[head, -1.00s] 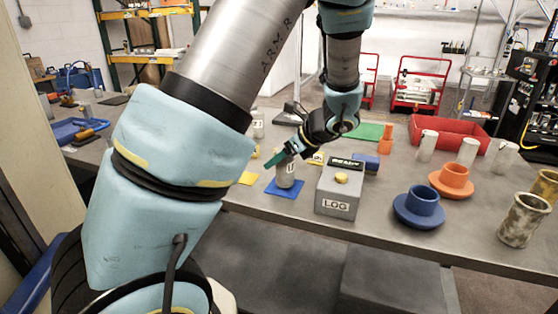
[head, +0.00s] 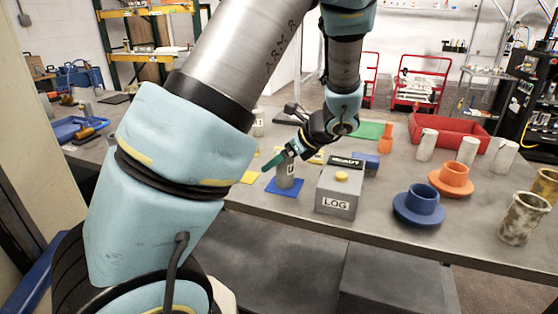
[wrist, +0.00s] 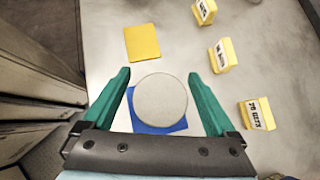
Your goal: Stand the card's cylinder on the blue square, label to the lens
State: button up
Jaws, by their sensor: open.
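A grey cylinder (head: 284,180) stands upright on the blue square (head: 298,190) in the head view. A pale label with dark marking shows on its upper right side, partly hidden by my gripper. In the wrist view I see the cylinder's round top (wrist: 160,99), with the blue square (wrist: 150,128) partly covered beneath it. My gripper (wrist: 162,92) is open, with one green finger on each side of the cylinder and a visible gap at both. In the head view my gripper (head: 280,158) is at the cylinder's upper part. I cannot tell which card is meant.
A grey box (head: 340,188) marked LOG, with a yellow button, stands right of the square. A yellow square (wrist: 142,43) and yellow tent labels (wrist: 222,56) lie nearby. Another cylinder (head: 258,125) stands behind. Blue (head: 420,207) and orange (head: 452,178) flanged parts are right.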

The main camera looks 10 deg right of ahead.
jog(key=b+v, duration=0.1)
jog(key=v, duration=1.1)
